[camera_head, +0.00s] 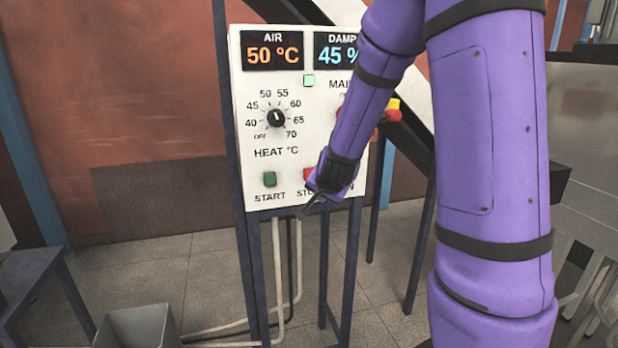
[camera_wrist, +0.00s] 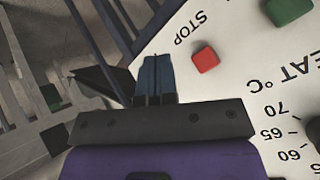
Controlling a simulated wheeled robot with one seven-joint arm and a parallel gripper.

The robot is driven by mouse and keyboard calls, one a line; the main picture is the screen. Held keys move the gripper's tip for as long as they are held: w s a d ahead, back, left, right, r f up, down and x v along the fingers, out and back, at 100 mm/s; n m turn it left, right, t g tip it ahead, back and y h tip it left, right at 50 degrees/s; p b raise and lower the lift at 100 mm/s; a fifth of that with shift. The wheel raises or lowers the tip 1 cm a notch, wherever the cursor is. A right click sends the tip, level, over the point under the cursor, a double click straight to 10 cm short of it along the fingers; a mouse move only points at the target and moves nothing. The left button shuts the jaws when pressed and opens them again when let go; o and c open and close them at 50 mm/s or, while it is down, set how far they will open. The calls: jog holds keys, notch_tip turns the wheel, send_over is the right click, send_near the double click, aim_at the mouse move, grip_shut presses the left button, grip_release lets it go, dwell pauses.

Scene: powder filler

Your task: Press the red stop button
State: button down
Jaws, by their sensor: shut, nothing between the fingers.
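The red stop button (camera_head: 308,174) sits on the lower part of the white control panel (camera_head: 290,110), partly hidden behind my arm in the head view. In the wrist view, the red stop button (camera_wrist: 205,59) shows fully, beside the word STOP. My gripper (camera_head: 308,209) is shut and empty, in front of the panel's lower edge, below the button. In the wrist view, my gripper (camera_wrist: 155,80) lies left of the button, with a gap between them in the picture. I cannot tell how far the fingertips are from the panel surface.
A green START button (camera_head: 270,179) is left of the stop button. A heat dial (camera_head: 276,118) and lit displays are above. A red and yellow knob (camera_head: 393,110) shows behind my arm. A grey bin (camera_head: 138,328) stands on the floor at lower left.

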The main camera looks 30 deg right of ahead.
jog(key=shift+w, duration=0.15)
jog(key=w+d, duration=0.2)
jog(key=w, duration=0.6)
jog(key=shift+d, duration=0.2)
jog(key=shift+w, duration=0.25)
dwell(2.0)
jog(key=shift+w+d, duration=0.15)
jog(key=shift+w, duration=0.1)
jog(key=shift+w+d, duration=0.1)
jog(key=shift+w, duration=0.4)
dwell(0.9)
jog(key=shift+s, duration=0.1)
jog(key=shift+s+a, duration=0.25)
jog(key=shift+s, duration=0.6)
jog(key=shift+s, duration=0.1)
jog(key=shift+s+a, duration=0.25)
jog(key=shift+s, duration=0.5)
jog(key=shift+s+a, duration=0.2)
jog(key=shift+s, duration=0.6)
jog(key=shift+s+a, duration=0.25)
jog(key=shift+s, duration=0.5)
